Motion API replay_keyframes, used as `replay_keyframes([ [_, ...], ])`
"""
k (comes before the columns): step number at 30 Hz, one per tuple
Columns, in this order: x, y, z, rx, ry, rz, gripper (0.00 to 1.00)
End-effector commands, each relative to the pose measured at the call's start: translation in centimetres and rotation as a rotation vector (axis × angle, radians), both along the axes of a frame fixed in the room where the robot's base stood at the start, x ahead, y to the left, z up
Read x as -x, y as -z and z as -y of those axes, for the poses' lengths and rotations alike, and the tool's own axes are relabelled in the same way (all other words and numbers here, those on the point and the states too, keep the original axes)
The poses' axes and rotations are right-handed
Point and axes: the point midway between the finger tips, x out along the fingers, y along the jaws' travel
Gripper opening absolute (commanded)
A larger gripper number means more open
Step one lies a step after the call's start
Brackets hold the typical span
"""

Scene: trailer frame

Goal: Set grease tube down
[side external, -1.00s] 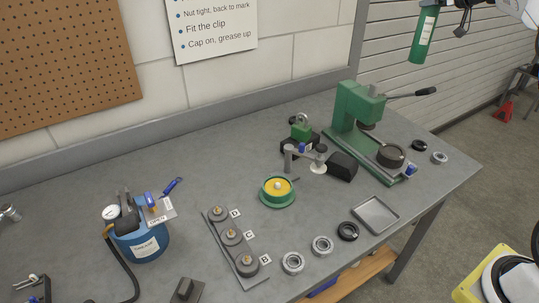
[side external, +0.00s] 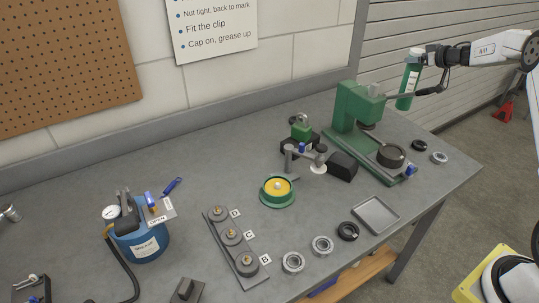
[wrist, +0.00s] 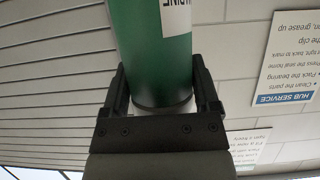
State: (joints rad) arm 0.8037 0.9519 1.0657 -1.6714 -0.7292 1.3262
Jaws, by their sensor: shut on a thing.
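The grease tube (side external: 408,88) is a green cylinder with a white label and a pale cap end. The wrist view also shows the green tube (wrist: 152,55) between the two black fingers of my gripper (wrist: 160,85). The tube's lower end appears raised above the grey bench (side external: 330,225); its exact height is hard to tell.
A green press (side external: 355,112) with a dark lever stands at the bench's right, close to the tube in the picture. A shallow tray (side external: 376,213) lies at the front.

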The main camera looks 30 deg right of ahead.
Motion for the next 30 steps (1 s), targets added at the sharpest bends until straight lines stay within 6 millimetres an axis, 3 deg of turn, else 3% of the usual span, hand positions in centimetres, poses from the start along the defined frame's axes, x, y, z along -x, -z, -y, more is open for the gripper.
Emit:
replay_keyframes([
  [5,0.0,1.1,0.0,-0.001,0.000,0.001,0.00],
  [15,0.0,5.4,0.0,0.000,0.001,0.001,0.00],
  [25,0.0,6.2,0.1,0.002,0.001,0.002,0.00],
  [30,0.0,7.7,0.0,-0.001,0.001,0.001,0.00],
])
